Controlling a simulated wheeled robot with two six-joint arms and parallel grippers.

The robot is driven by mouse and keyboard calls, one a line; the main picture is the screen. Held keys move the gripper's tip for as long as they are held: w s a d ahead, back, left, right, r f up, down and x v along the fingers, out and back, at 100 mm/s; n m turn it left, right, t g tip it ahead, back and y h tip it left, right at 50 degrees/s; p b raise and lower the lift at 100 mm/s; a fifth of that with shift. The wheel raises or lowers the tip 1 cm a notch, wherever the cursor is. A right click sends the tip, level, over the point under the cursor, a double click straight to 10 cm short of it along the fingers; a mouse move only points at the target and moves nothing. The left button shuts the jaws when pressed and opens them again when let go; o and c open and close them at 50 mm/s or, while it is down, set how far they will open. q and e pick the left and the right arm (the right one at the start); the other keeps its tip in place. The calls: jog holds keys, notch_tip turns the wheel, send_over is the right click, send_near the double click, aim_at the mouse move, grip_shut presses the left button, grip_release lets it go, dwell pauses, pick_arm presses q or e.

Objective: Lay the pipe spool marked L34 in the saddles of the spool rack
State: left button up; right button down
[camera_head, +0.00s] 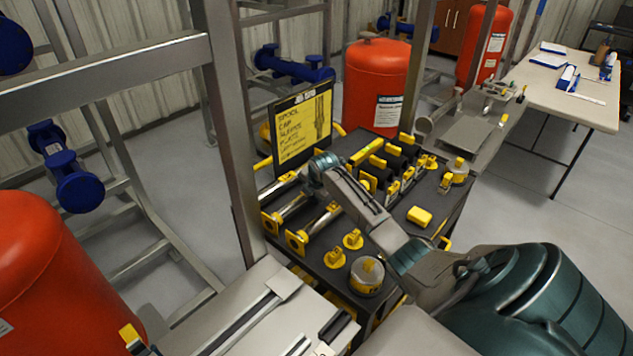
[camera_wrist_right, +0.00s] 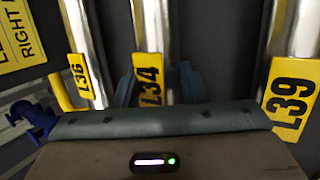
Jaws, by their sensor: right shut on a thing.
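The pipe spool marked L34 (camera_wrist_right: 150,25) is a shiny metal tube with a yellow tag (camera_wrist_right: 149,85), in the middle of the right wrist view. My right gripper (camera_wrist_right: 155,90) is shut on it, one teal finger on each side near the tag. In the head view my right gripper (camera_head: 318,168) is over the dark tool cart (camera_head: 392,235), by its far left edge, and it hides part of the spools. I cannot tell there whether L34 is lifted. My left gripper is not in view. I cannot make out the spool rack's saddles for certain.
Spools L36 (camera_wrist_right: 85,40) and L39 (camera_wrist_right: 297,25) flank L34 closely. A yellow sign board (camera_head: 303,125) stands at the cart's edge. A steel frame post (camera_head: 232,130) rises left of the cart. Red tanks (camera_head: 376,85) (camera_head: 45,270) and a white table (camera_head: 560,85) stand around.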

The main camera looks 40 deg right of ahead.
jog(key=shift+r+p, duration=1.4)
jog(key=shift+r, duration=0.2)
jog(key=shift+r+p, duration=1.8)
jog(key=shift+r, duration=0.15)
jog(key=shift+r, duration=0.1)
